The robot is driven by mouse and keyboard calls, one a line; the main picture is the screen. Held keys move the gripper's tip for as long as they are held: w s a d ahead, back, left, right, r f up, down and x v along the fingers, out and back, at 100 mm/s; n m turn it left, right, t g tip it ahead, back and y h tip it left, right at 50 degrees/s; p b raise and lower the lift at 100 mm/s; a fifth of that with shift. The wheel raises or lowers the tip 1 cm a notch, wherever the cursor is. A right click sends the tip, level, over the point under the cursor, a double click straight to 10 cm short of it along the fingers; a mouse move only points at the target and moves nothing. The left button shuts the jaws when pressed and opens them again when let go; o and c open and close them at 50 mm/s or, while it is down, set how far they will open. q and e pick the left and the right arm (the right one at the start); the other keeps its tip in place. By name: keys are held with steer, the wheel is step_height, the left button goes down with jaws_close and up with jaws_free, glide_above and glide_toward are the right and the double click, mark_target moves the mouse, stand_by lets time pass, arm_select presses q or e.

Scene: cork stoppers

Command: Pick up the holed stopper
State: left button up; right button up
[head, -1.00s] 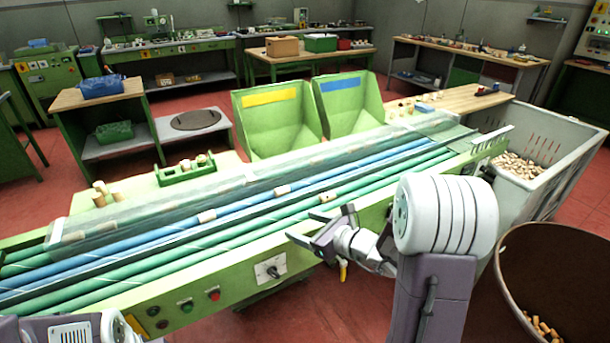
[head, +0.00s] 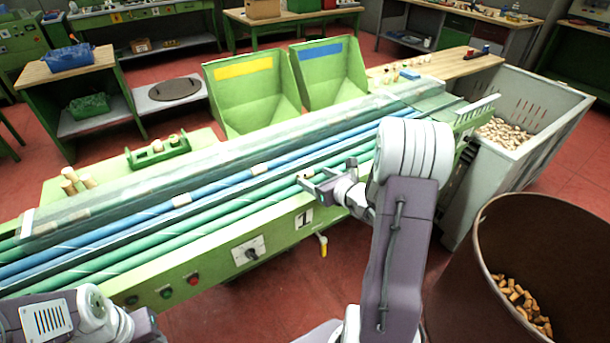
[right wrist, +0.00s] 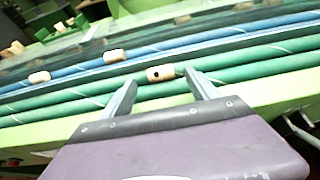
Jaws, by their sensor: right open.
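The holed stopper (right wrist: 160,73) is a short pale cork with a dark hole in its side. It lies on the green rollers of the sorting line, and in the head view it shows small (head: 305,174) by my right gripper's tips. My right gripper (right wrist: 161,82) is open, with one finger to each side of the stopper in the wrist view. Whether the fingers reach around it or stop short of it I cannot tell. In the head view my right gripper (head: 308,184) is over the line's near edge. My left arm shows at the bottom left; its gripper is out of view.
Other corks lie on the blue rollers (right wrist: 115,56), further left and back. A clear cover (head: 130,190) runs along the line's far side. A grey bin of corks (head: 545,105) and a brown barrel (head: 455,270) stand at the right.

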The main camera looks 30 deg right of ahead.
mark_target(306, 173)
steer(key=x, duration=0.5)
steer(key=shift+w, duration=0.15)
steer(key=shift+c, duration=0.9)
steer(key=c, duration=1.2)
step_height(306, 173, up, 4)
steer(key=shift+r+p, duration=0.15)
steer(key=shift+p, duration=0.35)
steer(key=v, duration=0.4)
steer(key=d+r+p+v, duration=0.1)
steer(key=v, duration=0.8)
steer(key=shift+w+d+r+p, duration=0.2)
steer(key=shift+d+r+p, duration=0.15)
steer(key=shift+d+r, duration=0.1)
